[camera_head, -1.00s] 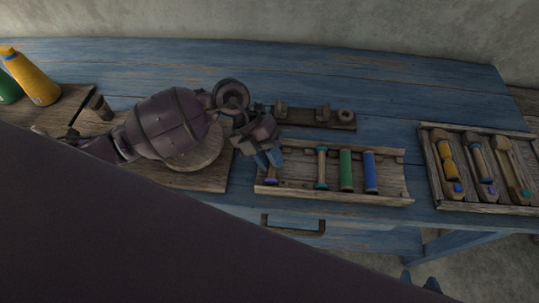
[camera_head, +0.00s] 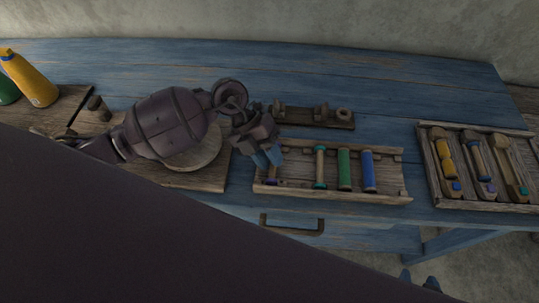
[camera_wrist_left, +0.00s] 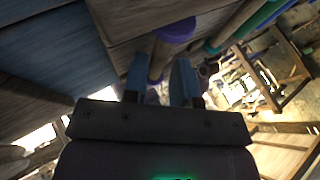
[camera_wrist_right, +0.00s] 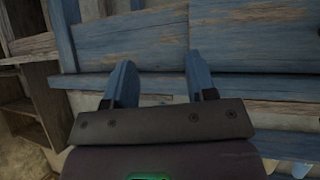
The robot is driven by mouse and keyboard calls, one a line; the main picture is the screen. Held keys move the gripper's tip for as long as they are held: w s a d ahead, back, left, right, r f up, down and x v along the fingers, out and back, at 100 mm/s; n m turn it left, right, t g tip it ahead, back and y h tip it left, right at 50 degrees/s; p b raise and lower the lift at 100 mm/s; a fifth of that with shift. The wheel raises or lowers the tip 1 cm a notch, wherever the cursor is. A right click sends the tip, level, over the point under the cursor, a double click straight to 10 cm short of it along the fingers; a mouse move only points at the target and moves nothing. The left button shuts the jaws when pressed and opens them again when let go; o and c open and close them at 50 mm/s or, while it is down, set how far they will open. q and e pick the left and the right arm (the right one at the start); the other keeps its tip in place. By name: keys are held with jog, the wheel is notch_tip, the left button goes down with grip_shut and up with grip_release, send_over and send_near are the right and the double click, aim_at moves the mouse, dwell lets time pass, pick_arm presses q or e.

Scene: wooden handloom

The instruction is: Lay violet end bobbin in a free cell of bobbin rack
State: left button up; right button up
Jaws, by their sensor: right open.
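The bobbin rack (camera_head: 340,196) is a shallow wooden tray on the blue bench. The violet end bobbin (camera_head: 271,182) is at its left end, mostly hidden by my left gripper (camera_head: 268,158). In the left wrist view the bobbin's violet end (camera_wrist_left: 177,30) and pale shaft show between the two blue fingers (camera_wrist_left: 160,80). I cannot tell whether the fingers touch it. To the right in the rack lie a teal-ended bobbin (camera_head: 320,167), a green bobbin (camera_head: 344,169) and a blue bobbin (camera_head: 368,171). My right gripper (camera_wrist_right: 161,82) is open and empty, low by the bench front.
A wooden tray of shuttles (camera_head: 478,205) stands at the right. A small wooden stand (camera_head: 300,119) is behind the rack. A round disc on a board (camera_head: 205,184) lies under my left arm. The back of the bench is clear.

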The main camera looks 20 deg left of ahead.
pick_arm(q)
jog(key=shift+a+f, duration=0.25)
jog(key=shift+a, duration=0.25)
jog(key=shift+o, duration=0.5)
jog(key=p+v, duration=0.1)
jog(key=v, duration=0.8)
jog(key=shift+d+r, duration=0.3)
jog(key=shift+d, duration=0.1)
jog(key=shift+v, duration=0.8)
pick_arm(e)
jog(key=shift+s+r, duration=0.25)
jog(key=shift+s, duration=0.05)
pick_arm(q)
jog(key=shift+d, duration=0.1)
pick_arm(e)
jog(key=shift+w+r, duration=0.25)
jog(key=shift+w, duration=0.1)
